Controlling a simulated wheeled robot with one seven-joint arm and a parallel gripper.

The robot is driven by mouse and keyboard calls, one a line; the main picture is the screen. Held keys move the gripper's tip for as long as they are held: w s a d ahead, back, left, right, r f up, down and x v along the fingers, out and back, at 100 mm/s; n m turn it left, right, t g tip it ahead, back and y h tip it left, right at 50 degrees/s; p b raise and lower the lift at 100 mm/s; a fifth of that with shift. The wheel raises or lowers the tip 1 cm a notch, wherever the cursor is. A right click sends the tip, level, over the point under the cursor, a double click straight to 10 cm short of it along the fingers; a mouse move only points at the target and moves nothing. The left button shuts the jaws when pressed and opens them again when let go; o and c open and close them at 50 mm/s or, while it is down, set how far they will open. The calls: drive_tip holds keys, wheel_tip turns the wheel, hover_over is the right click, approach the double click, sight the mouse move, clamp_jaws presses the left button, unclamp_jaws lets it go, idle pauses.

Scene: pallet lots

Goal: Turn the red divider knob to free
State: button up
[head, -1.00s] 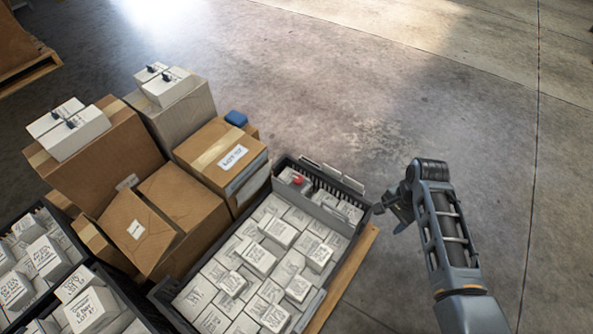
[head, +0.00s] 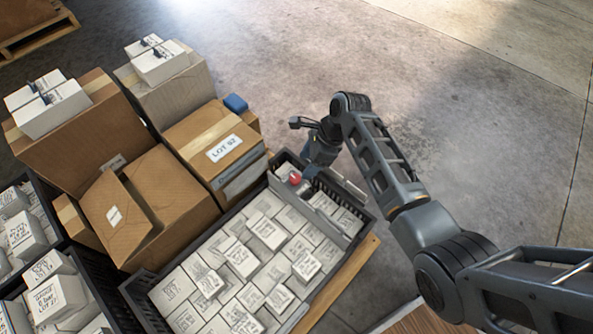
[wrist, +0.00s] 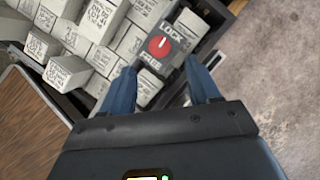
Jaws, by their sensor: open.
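The red knob (wrist: 159,46) sits on a dark plate (wrist: 165,52) marked LOCK on one side and FREE on the other. A small pale mark shows on the knob. The knob also shows in the head view (head: 295,178), at the far end of the grey divider (head: 335,232) in the crate. My gripper (wrist: 159,68) is open, with its two blue fingers on either side of the plate's near edge. The knob lies just beyond the fingertips in the wrist picture, with nothing between them. I cannot tell their height above it.
The dark crate (head: 134,287) holds many white labelled boxes (head: 240,262) and stands on a wooden pallet (head: 345,281). Brown cartons (head: 216,146) stand close on its left, with a blue object (head: 235,103) behind. Open concrete floor (head: 470,150) lies to the right.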

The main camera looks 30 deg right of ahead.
sight(296, 178)
drive_tip(key=b+x, duration=0.3)
drive_tip(key=x, duration=0.4)
drive_tip(key=shift+f, duration=0.25)
drive_tip(key=shift+c, duration=0.3)
drive_tip(key=c, duration=1)
